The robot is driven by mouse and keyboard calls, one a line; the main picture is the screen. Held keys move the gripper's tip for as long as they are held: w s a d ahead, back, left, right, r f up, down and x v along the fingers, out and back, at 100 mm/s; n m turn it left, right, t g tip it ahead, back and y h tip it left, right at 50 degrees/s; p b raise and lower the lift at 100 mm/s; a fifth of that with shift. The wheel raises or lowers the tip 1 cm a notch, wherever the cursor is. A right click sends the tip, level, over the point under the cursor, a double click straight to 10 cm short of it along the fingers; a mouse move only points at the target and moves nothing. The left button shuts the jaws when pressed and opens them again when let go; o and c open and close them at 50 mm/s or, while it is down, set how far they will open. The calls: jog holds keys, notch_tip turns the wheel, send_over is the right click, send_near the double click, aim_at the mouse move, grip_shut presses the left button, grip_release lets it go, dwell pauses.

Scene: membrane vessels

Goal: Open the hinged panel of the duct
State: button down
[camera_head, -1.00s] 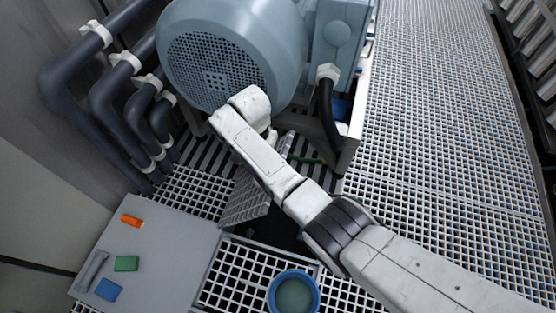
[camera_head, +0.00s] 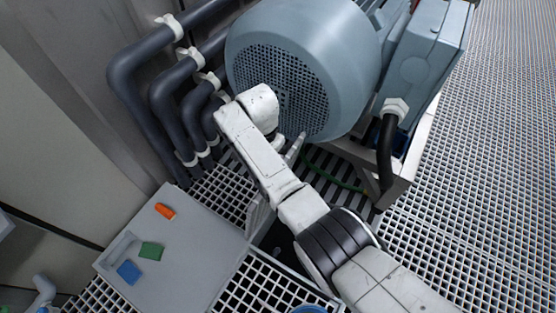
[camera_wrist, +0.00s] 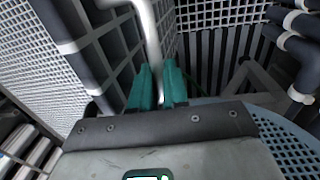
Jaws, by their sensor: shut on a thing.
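The hinged panel (camera_head: 260,214) is a grey grated flap in the floor. It stands raised, seen nearly edge-on behind my forearm, beside a dark opening (camera_head: 281,238). In the wrist view a grid surface (camera_wrist: 105,52), which looks like the panel, fills the area left of the fingers. My gripper (camera_wrist: 159,88) has teal fingers closed on a pale curved bar handle (camera_wrist: 150,35). In the head view my arm hides the fingers and most of the panel.
A large blue-grey motor (camera_head: 300,65) stands close behind my wrist. Dark pipes (camera_head: 150,90) run along the left wall. A grey plate (camera_head: 190,255) with small orange, green and blue pieces lies left of the opening. A blue bucket (camera_head: 308,309) is at the bottom edge. Grating at right is clear.

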jog(key=w+a+f+b, duration=0.2)
jog(key=w+a+b, duration=0.4)
jog(key=b, duration=1.5)
jog(key=a, duration=0.3)
jog(key=shift+a+f+b, duration=0.3)
jog(key=shift+a+b, duration=0.05)
jog(key=shift+b, duration=0.05)
jog(key=shift+w+a+r+b, duration=0.1)
jog(key=shift+a+r+b, duration=0.1)
jog(key=shift+r+b, duration=0.15)
jog(key=c, duration=1.3)
grip_release()
jog(key=shift+a, duration=0.15)
jog(key=shift+c, duration=0.2)
jog(key=shift+o, duration=1.1)
jog(key=shift+r, duration=0.1)
